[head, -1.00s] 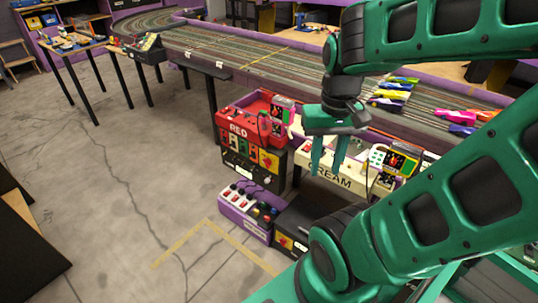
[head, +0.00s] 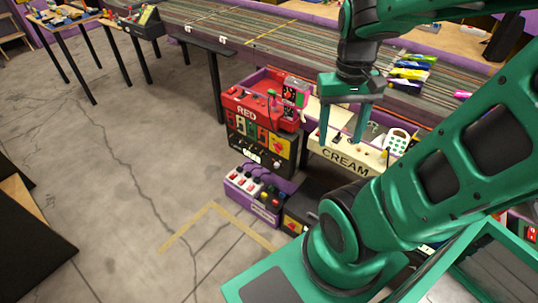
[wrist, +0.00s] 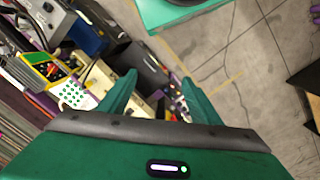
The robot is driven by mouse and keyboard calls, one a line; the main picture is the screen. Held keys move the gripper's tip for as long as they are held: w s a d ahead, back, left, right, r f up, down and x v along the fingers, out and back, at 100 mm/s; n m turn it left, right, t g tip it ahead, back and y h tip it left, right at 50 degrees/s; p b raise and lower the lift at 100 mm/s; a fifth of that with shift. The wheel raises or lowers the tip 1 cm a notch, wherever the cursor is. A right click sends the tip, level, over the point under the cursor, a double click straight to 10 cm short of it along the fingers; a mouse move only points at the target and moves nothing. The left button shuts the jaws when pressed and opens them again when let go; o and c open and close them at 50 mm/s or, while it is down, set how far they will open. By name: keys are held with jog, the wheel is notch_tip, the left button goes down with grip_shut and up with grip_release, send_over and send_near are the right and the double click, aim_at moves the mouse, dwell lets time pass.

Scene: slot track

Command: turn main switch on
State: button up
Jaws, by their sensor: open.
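My gripper (head: 341,138) is open and empty, fingers pointing down, above or in front of the cream control box (head: 345,157). In the wrist view its two fingers (wrist: 158,80) are spread apart with nothing between them. No label reading main switch is legible. A yellow plate with a red rotary knob (head: 279,146) is on the front of the red control box (head: 246,103), left of my gripper. Another yellow plate with a knob (head: 293,225) is on the low black box (head: 306,208) on the floor. I cannot tell which is the main switch, or its setting.
A purple floor box (head: 252,199) with red-and-white switches and round buttons stands left of the black box. The slot track table (head: 290,55) runs behind, with several coloured cars (head: 411,73). Concrete floor (head: 120,190) at left is open.

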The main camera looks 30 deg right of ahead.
jog(key=w+f+n+g+h, duration=0.4)
jog(key=w+f+n+h, duration=0.15)
jog(key=w+f, duration=1.15)
jog(key=n+t+h, duration=1.1)
jog(key=n, duration=0.3)
send_near(277, 147)
jog(key=f+x, duration=0.1)
jog(key=x, duration=0.5)
jog(key=shift+w, duration=0.2)
jog(key=shift+d+m, duration=0.1)
jog(key=shift+m, duration=0.15)
